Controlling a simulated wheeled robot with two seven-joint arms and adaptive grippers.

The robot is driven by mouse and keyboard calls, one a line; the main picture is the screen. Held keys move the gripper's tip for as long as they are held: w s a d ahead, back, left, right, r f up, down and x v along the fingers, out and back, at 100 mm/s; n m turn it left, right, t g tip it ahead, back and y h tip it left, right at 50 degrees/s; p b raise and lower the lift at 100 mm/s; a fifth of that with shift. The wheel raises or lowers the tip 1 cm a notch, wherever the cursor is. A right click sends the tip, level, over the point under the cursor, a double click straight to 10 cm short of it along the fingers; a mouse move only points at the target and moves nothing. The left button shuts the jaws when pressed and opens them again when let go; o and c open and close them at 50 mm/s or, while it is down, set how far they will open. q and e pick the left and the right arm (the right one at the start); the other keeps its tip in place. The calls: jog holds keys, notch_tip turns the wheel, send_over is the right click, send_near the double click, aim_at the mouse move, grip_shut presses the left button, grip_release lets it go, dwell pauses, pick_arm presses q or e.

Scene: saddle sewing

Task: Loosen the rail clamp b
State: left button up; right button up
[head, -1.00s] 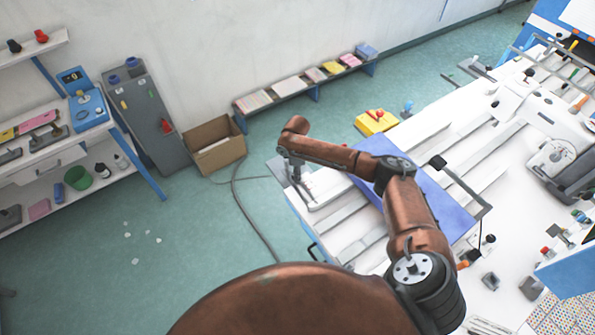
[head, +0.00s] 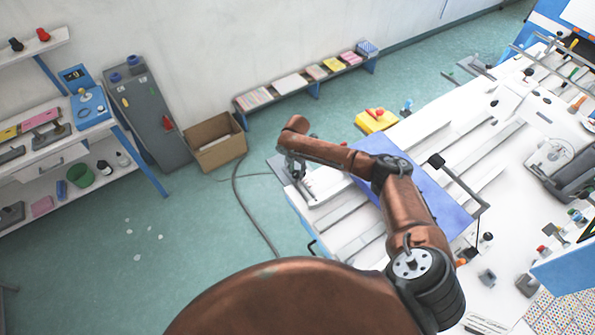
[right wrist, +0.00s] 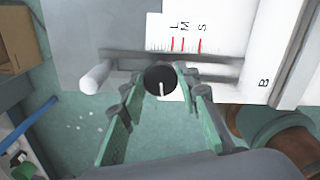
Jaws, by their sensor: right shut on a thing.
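My right gripper (right wrist: 160,92) has its two green fingers closed around a round black knob (right wrist: 160,79) with a white pointer mark, at the edge of the table. This knob is on the clamp beside a white scale (right wrist: 215,33) with red lines marked L, M and S; a letter B is printed to its right. In the head view my right gripper (head: 292,168) is small at the table's left corner, and the knob cannot be made out there. My left gripper is out of view.
A pale rod end (right wrist: 96,77) sticks out left of the knob. The blue panel (head: 420,195) lies on the white table beneath my right arm. A yellow box (head: 376,121) stands beyond it.

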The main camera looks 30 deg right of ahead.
aim_at(297, 173)
jog(key=shift+a+n, duration=0.15)
jog(key=shift+n, duration=0.45)
jog(key=shift+s, duration=0.1)
jog(key=o, duration=0.9)
jog(key=shift+o, duration=1.3)
notch_tip(297, 173, up, 12)
